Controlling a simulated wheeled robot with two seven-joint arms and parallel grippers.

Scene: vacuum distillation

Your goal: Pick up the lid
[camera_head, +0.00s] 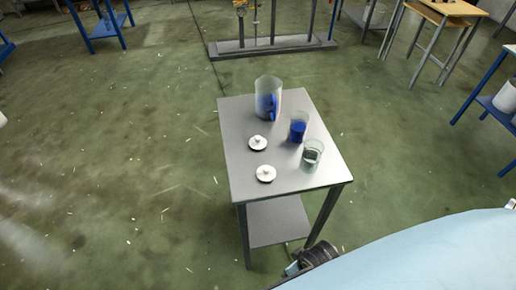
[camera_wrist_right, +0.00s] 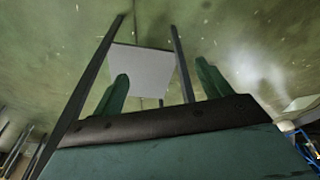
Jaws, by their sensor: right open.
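Two white round lids with small knobs lie on the grey table (camera_head: 238,170) in the head view. The farther lid (camera_head: 258,142) is left of the blue-filled beaker, and the nearer lid (camera_head: 266,173) is closer to the front edge. My right gripper (camera_wrist_right: 162,69) is open and empty in the right wrist view, its two green fingers spread wide. A grey panel and dark legs of a table show beyond the fingers; no lid is in that view. My left gripper is not in view.
The table has a lower shelf (camera_head: 278,222). The floor left of it is open.

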